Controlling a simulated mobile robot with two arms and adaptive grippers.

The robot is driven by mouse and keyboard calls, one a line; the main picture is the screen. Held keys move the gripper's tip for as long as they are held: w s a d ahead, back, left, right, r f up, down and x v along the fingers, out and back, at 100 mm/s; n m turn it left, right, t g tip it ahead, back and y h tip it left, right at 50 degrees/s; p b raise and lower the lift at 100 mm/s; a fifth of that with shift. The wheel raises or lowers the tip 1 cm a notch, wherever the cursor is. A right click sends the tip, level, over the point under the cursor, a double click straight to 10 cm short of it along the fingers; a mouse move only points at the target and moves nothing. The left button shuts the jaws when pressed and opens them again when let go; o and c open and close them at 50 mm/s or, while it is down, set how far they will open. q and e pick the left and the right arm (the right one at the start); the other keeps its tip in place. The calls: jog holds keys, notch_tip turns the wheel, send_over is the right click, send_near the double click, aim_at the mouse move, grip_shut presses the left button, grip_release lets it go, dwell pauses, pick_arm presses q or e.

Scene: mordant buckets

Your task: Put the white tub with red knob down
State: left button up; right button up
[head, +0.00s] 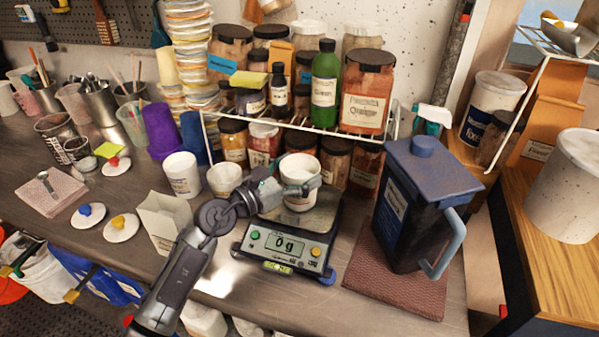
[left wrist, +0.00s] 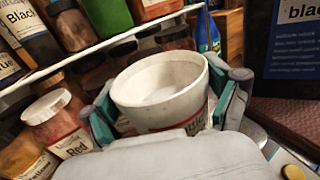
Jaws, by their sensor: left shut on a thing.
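My left gripper (head: 284,187) is shut on a white tub (head: 300,172). The tub is upright, and no lid or knob shows on it. In the left wrist view the tub (left wrist: 160,90) sits between the teal finger pads, and its label with a red line is partly hidden by the gripper. In the head view the tub is over the plate of a digital scale (head: 285,241) that reads 0 g; whether it touches the plate is hard to tell. A white lid with a red knob (head: 116,172) lies at the left on the bench. My right gripper is not in view.
A dark blue lidded jug (head: 415,205) stands on a mat right of the scale. A wire shelf of jars (head: 368,95) is behind. Lids with blue (head: 88,217) and yellow knobs (head: 119,230) lie far left.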

pick_arm(q)
jog(key=shift+f, duration=0.15)
jog(key=o, duration=0.9)
jog(key=shift+f, duration=0.15)
jog(key=shift+c, duration=0.2)
jog(key=shift+o, duration=1)
jog(key=shift+r, duration=0.2)
